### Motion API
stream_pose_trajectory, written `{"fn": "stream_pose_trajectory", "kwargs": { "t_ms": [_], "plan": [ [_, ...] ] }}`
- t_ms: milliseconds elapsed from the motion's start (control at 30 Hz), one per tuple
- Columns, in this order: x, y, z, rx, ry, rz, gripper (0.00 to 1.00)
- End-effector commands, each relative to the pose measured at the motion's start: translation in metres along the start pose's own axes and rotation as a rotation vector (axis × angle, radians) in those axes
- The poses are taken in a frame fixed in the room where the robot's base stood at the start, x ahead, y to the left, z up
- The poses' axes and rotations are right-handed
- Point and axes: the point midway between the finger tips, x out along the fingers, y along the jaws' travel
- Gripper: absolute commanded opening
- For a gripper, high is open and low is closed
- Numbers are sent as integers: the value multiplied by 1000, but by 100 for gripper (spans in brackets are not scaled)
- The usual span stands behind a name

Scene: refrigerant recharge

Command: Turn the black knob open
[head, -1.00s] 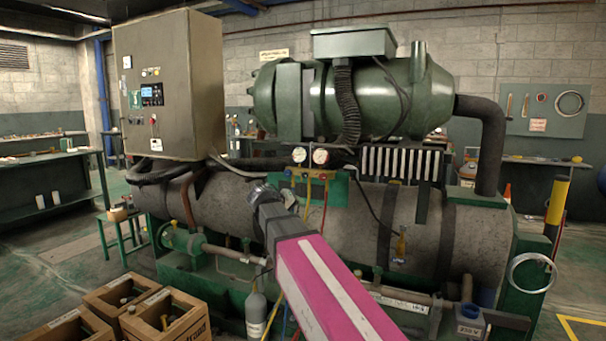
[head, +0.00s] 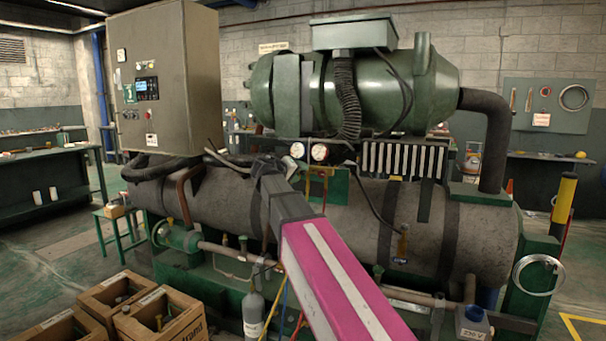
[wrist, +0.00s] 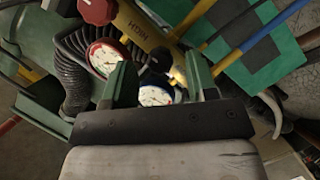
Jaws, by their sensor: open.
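In the wrist view, my gripper (wrist: 157,64) is open, with its two green fingers spread and nothing clearly held between them. A dark rounded shape, which looks like the black knob (wrist: 155,78), shows between the fingers, partly hidden. I cannot tell whether the fingers touch it. The red-rimmed gauge (wrist: 103,57) lies just left of the left finger, and the blue-rimmed gauge (wrist: 155,97) shows between the finger bases. A red knob (wrist: 98,10) is at the upper left, by the yellow part marked HIGH (wrist: 142,30). In the head view, my gripper (head: 266,162) is left of the gauges (head: 319,152).
The large grey tank (head: 350,215) and green compressor (head: 385,90) stand behind my arm. A control cabinet (head: 165,80) is at left. Hoses and a green plate (wrist: 255,60) crowd the wrist view's right side. Wooden crates (head: 160,320) stand at lower left.

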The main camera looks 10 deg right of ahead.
Motion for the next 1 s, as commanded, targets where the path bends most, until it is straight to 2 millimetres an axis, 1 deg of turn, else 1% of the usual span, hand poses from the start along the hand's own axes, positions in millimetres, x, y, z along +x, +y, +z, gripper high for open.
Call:
{"fn": "stream_pose_trajectory", "kwargs": {
  "t_ms": [33, 200, 333, 567, 600, 633, 667, 700, 733, 1000],
  "plan": [
    [8, 0, -1, 0, -1, 0, 53],
    [23, 0, 0, 0, 0, 0, 53],
    [27, 0, 0, 0, 0, 0, 53],
    [27, 0, 0, 0, 1, -1, 53],
    [27, 0, 0, 0, 1, -1, 46],
    [27, 0, 0, 0, 1, -1, 36],
    [27, 0, 0, 0, 1, -1, 26],
    [27, 0, 0, 0, 1, -1, 14],
    [27, 0, 0, 0, 1, -1, 4],
    [27, 0, 0, -11, 0, 4, 3]
  ]
}}
